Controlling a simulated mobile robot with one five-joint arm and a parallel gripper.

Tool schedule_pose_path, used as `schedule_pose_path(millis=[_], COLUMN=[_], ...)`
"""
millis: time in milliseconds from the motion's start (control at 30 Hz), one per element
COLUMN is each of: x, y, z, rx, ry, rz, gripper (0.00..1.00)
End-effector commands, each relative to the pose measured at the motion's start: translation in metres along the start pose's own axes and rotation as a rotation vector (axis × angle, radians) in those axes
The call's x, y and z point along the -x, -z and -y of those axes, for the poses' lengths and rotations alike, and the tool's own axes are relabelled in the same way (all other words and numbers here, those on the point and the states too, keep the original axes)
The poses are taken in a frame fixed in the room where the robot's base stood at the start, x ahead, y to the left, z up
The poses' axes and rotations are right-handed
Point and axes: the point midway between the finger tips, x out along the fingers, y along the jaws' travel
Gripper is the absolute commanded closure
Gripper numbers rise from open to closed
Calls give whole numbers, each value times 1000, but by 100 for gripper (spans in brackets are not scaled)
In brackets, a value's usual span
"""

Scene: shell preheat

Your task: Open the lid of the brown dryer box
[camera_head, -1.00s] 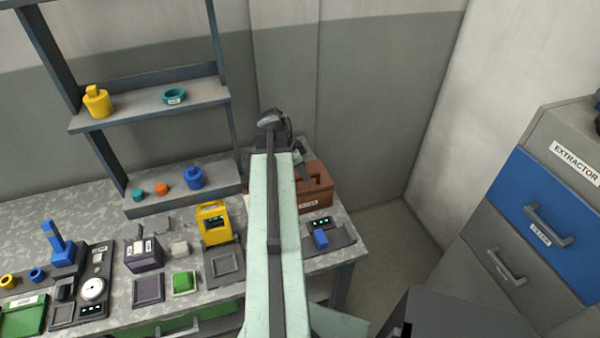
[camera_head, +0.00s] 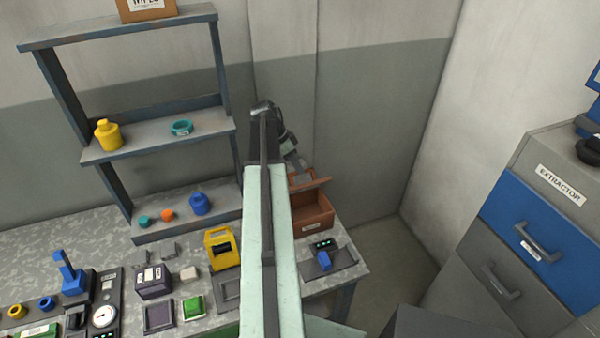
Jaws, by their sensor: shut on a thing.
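The brown dryer box (camera_head: 313,219) stands at the back right end of the workbench, partly hidden behind my arm. Its lid (camera_head: 315,185) is raised and tilted, and the dark inside of the box shows below it. My gripper (camera_head: 302,178) is above the box, at the raised lid, and is shut on the lid. The fingertips are small and partly hidden at the lid's edge.
A black device with a blue part (camera_head: 325,260) sits in front of the box. A yellow device (camera_head: 221,248) stands left of my arm. A shelf rack (camera_head: 170,135) rises at the back left. Grey and blue drawers (camera_head: 530,240) stand at the right.

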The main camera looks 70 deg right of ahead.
Motion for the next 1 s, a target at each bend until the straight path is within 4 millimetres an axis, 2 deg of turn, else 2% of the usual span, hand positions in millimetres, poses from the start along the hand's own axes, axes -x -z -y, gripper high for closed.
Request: schedule_pose_path(millis=[33, 400, 1000], x=[-1, -4, -18], y=[-5, -8, -13], z=[22, 76, 124], rx=[2, 5, 2], ry=[35, 35, 30], rz=[13, 13, 8], gripper=[100, 100, 100])
